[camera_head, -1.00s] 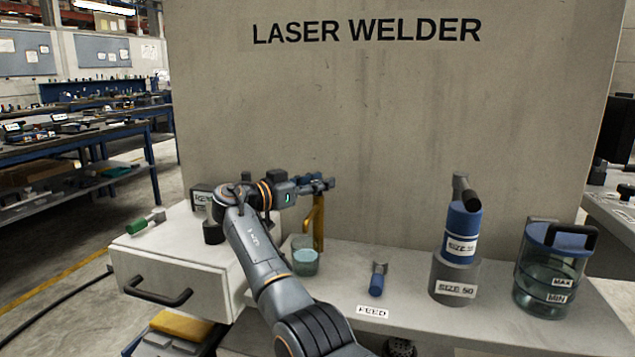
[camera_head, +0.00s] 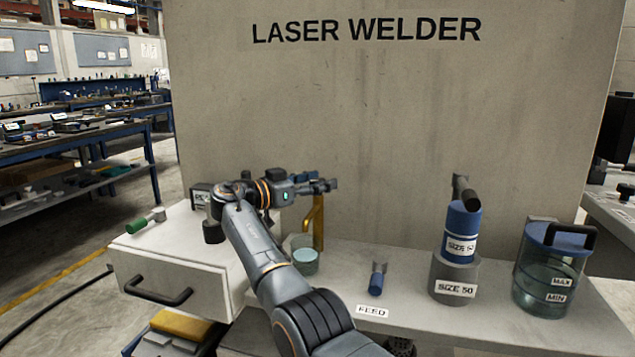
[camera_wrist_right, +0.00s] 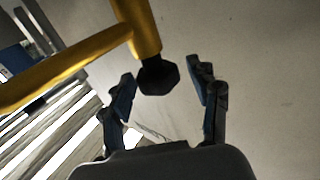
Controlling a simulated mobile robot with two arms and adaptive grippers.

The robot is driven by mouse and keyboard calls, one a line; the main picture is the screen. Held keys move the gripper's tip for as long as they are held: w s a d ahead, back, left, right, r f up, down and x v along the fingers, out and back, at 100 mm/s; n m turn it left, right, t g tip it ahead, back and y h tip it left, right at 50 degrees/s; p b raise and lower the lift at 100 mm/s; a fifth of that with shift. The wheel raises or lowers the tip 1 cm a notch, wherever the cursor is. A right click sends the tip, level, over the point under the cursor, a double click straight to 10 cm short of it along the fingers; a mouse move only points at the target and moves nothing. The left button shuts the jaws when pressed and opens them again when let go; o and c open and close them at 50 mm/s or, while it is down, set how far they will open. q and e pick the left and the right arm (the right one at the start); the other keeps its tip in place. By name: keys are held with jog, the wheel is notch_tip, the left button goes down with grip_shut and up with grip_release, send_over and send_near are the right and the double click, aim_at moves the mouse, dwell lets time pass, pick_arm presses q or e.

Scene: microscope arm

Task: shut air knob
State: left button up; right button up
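A dark faceted knob (camera_wrist_right: 158,76) sits at the end of a yellow pipe (camera_wrist_right: 80,62) in the right wrist view. The yellow pipe also stands on the bench in the head view (camera_head: 314,230). My right gripper (camera_wrist_right: 168,92) is open, with one finger on each side of the knob and visible gaps to both. In the head view my right gripper (camera_head: 325,186) is at the top of the pipe, where it hides the knob. No air label is readable. My left gripper is not in view.
A glass cup (camera_head: 305,262) stands beside the pipe. A blue-handled lever (camera_head: 377,282) is behind the FEED label (camera_head: 372,311). A green-handled lever (camera_head: 140,223) is on the drawer box (camera_head: 165,262). A blue SIZE cylinder (camera_head: 461,225) and a lidded tank (camera_head: 540,285) stand right.

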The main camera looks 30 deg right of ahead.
jog(key=shift+a, duration=0.1)
jog(key=a, duration=1.2)
jog(key=shift+s, duration=0.25)
